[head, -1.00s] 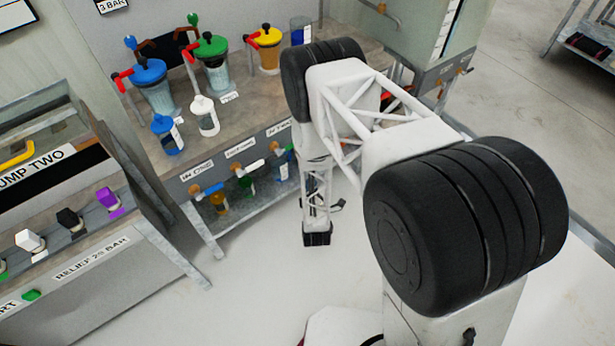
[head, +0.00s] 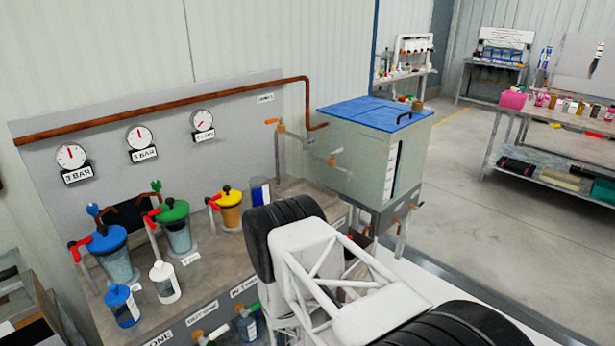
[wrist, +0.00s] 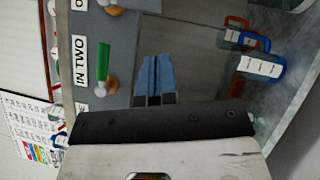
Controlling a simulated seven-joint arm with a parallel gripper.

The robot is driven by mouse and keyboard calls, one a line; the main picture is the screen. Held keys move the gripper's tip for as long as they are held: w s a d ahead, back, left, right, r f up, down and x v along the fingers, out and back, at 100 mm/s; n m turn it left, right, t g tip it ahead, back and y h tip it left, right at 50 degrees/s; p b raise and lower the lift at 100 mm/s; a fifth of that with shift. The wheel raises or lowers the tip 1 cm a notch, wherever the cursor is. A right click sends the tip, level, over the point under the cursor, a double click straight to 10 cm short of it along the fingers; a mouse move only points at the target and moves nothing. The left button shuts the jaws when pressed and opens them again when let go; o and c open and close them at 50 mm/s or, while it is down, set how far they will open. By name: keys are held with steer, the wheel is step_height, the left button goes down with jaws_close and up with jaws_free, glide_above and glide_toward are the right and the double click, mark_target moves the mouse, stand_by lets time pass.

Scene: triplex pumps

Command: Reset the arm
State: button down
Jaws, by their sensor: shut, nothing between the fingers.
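My gripper (wrist: 154,62) shows in the wrist view, its two narrow bluish fingers side by side and shut with nothing between them. In the wrist view it is near a bench front with a green-handled valve (wrist: 102,62) beside an "IN TWO" label. My white lattice arm (head: 325,275) with black joints fills the lower middle of the head view. It stands in front of the pump bench (head: 215,275). The gripper itself is outside the head view.
Blue-lidded (head: 107,245), green-lidded (head: 175,215) and yellow-lidded (head: 229,205) vessels stand on the bench. Gauges (head: 139,138) hang behind. A tank with a blue lid (head: 375,113) stands to the right. Open floor (head: 470,220) lies beyond it. A blue-and-red labelled item (wrist: 262,67) is right of the fingers.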

steer(key=w+d+r+m+g+h, duration=0.1)
steer(key=w+d+r+m+g, duration=0.15)
steer(key=w+r, duration=0.5)
steer(key=w+d+r+m+g+h, duration=0.15)
steer(key=w+r+m, duration=0.25)
steer(key=r, duration=0.7)
steer(key=s+d+r+m+g, duration=0.2)
steer(key=d+r+m, duration=0.15)
steer(key=r, duration=0.55)
steer(key=s+d+r+m+g, duration=0.2)
steer(key=d+r, duration=0.2)
steer(key=r, duration=0.5)
steer(key=s+d+r+m+g, duration=0.2)
steer(key=s+d+r+m, duration=0.15)
steer(key=s+r, duration=0.35)
steer(key=s+d+r+m+g, duration=0.2)
steer(key=s+d+r, duration=0.35)
steer(key=s, duration=0.25)
steer(key=s+d+r+m+g+h, duration=0.1)
steer(key=s+d+r+m+g, duration=0.1)
steer(key=s, duration=0.9)
steer(key=s+d+r+m+g+h, duration=0.1)
steer(key=s+d+r+m, duration=0.3)
steer(key=s, duration=0.8)
step_height(320, 180, up, 2)
steer(key=shift+d+g, duration=0.3)
steer(key=shift+g, duration=0.6)
